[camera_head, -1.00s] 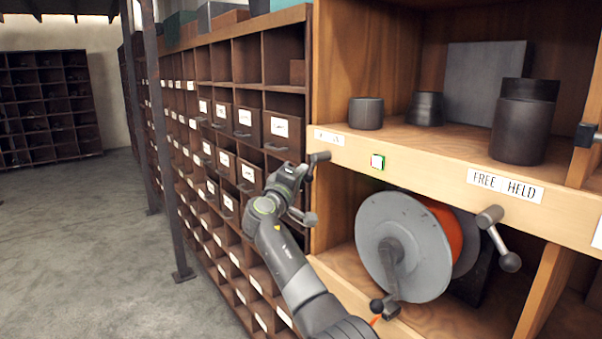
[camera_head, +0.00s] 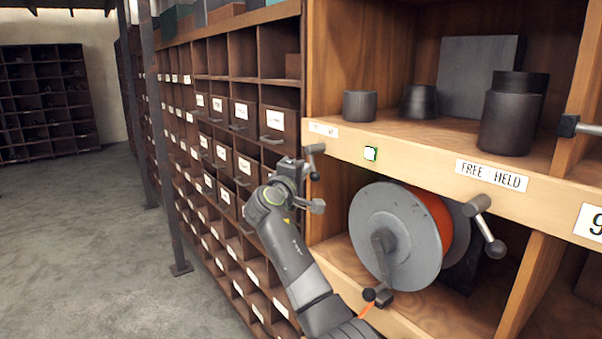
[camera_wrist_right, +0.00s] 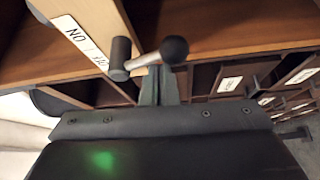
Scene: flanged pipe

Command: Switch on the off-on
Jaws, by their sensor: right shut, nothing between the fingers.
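The off-on switch is a small dark lever (camera_head: 315,162) with a round hub and ball end, at the left end of the wooden shelf edge. In the head view its ball end points down. Its white label (camera_head: 323,129) is just above, too small to read there; in the right wrist view the label (camera_wrist_right: 80,37) appears upside down, with ON readable. The lever (camera_wrist_right: 150,60) crosses in front of my right gripper (camera_wrist_right: 160,82), which is shut and empty. In the head view my right gripper (camera_head: 303,168) is beside the lever; contact cannot be told. My left gripper is not seen.
A white square with a green edge (camera_head: 370,154) sits on the shelf edge. A cable reel (camera_head: 395,235) stands below; dark cylinders (camera_head: 514,115) stand above. Drawers (camera_head: 272,120) line the left.

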